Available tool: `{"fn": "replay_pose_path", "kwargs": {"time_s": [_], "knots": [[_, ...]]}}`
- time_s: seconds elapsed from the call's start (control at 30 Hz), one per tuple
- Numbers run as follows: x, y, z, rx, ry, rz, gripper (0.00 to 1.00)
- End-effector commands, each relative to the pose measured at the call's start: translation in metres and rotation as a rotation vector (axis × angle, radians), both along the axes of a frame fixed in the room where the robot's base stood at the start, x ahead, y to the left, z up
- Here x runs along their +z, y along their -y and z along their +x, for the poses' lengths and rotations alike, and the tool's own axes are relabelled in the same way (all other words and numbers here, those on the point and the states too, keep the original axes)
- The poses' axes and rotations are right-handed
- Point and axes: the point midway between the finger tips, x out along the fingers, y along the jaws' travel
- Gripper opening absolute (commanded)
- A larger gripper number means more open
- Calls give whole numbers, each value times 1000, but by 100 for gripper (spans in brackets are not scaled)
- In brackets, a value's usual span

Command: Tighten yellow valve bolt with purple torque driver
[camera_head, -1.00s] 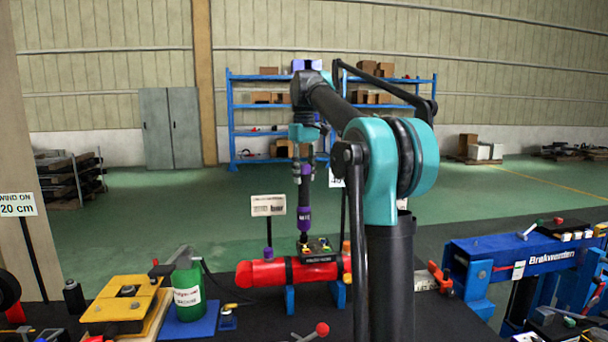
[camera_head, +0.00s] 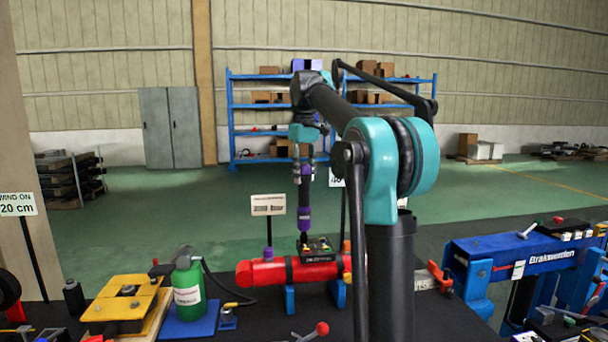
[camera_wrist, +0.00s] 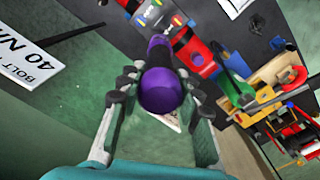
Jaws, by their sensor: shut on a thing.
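The purple torque driver (camera_head: 304,216) hangs upright with its dark shaft pointing down. In the wrist view its round purple end (camera_wrist: 160,92) fills the middle. My gripper (camera_head: 304,162) is shut on the driver's upper part, with one finger on each side in the wrist view. The driver's lower end meets the top of a dark valve block (camera_head: 318,250) on a red pipe (camera_head: 265,273). Small coloured spots show on the block in the wrist view (camera_wrist: 155,14). I cannot single out the yellow bolt or tell whether the tip is seated on it.
A green bottle (camera_head: 187,285) and a yellow plate (camera_head: 128,300) stand left of the pipe. A sign (camera_head: 268,205) rises behind it. A blue beam (camera_head: 520,252) stands to the right. A red-knobbed lever (camera_head: 321,328) lies in front.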

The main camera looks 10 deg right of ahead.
Motion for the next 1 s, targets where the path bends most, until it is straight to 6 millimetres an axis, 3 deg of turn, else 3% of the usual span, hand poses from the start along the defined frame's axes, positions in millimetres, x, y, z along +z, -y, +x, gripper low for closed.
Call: {"fn": "replay_pose_path", "kwargs": {"time_s": [0.43, 1.0], "knots": [[3, 0, 0, 0, 0, 0, 0], [34, 0, 0, 0, 0, 0, 0]]}}
